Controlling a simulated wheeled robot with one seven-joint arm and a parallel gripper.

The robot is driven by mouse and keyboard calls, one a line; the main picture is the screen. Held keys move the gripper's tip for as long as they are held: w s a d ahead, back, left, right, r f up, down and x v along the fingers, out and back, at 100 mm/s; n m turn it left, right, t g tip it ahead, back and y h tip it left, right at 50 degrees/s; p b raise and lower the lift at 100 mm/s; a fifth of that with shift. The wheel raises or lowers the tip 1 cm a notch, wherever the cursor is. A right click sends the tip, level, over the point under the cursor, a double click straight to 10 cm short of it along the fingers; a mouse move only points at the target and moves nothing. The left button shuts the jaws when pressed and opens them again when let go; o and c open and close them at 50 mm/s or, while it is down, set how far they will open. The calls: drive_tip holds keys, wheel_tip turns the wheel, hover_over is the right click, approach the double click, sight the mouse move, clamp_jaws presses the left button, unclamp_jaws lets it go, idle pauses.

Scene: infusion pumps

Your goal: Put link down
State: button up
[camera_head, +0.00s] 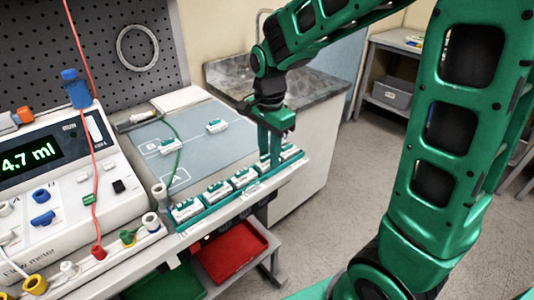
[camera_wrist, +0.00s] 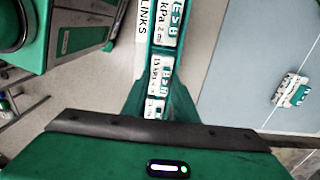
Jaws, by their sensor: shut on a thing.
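My gripper (camera_head: 270,152) points down over the far part of the links rack (camera_head: 208,217) at the front edge of the bench. It is shut on a small white and green link (camera_wrist: 155,108), which shows between its fingers in the wrist view and is mostly hidden in the head view. The held link is at the rack, in line with the others; I cannot tell whether it rests fully in it. Several similar links stand in the rack, among them one at the near end (camera_head: 187,209). Two more links, one left (camera_head: 169,146) and one right (camera_head: 217,126), lie on the grey-blue mat (camera_head: 200,155).
A flow meter with a lit display (camera_head: 30,155) stands at the left, with coloured connectors and a red tube. A green tube (camera_head: 178,150) crosses the mat. A red bin (camera_head: 230,252) and a green bin (camera_head: 165,284) sit below the bench edge. Open floor lies right.

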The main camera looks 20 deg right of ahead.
drive_tip(key=shift+f, duration=0.15)
drive_tip(key=o, duration=1.1)
drive_tip(key=shift+c, duration=0.2)
wheel_tip(320, 180, up, 12)
drive_tip(key=s+d+f+n, duration=0.4)
drive_tip(key=s+d, duration=0.4)
drive_tip(key=s, duration=0.3)
drive_tip(key=s+d+f+n, duration=0.4)
drive_tip(key=s+d, duration=0.5)
drive_tip(key=s, duration=0.3)
drive_tip(key=shift+s, duration=0.2)
drive_tip(key=shift+f, duration=0.1)
